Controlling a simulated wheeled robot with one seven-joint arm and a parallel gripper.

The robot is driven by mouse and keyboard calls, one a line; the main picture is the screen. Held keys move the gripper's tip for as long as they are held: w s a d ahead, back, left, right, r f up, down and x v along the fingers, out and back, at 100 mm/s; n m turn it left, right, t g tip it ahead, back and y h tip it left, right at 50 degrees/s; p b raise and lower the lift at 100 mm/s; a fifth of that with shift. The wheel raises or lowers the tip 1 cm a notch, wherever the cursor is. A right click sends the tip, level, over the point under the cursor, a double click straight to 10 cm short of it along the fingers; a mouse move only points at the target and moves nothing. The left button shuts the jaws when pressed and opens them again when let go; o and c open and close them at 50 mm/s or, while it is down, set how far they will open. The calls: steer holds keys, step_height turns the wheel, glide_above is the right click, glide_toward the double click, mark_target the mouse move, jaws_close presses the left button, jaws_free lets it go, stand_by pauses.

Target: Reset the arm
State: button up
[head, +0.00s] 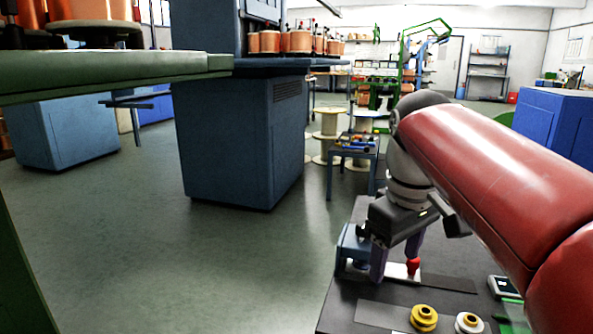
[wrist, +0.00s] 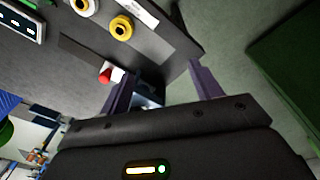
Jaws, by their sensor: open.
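My gripper (head: 396,259) hangs from my red arm over the far end of a dark worktop (head: 349,306). A red-topped piece (head: 413,267) stands on a white plate, close by the right finger in the head view. The same red-topped piece (wrist: 106,75) shows beside the left finger in the wrist view. A blue-grey fixture (head: 352,246) stands behind the left finger, partly hidden.
A yellow spool (head: 424,317) and a white spool (head: 468,323) sit at the worktop's near side. A small device with a display (head: 503,287) lies to their right. A blue cabinet (head: 238,140) stands at left, and a green-edged table (head: 120,76) juts in. Open floor (head: 240,255) lies between.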

steer(key=s+f+m+t, duration=0.4)
steer(key=s+f+m, duration=0.2)
steer(key=s+f, duration=0.5)
step_height(320, 180, down, 4)
steer(key=shift+s+d+m, duration=0.15)
steer(key=shift+s+m, duration=0.15)
steer(key=shift+s, duration=0.05)
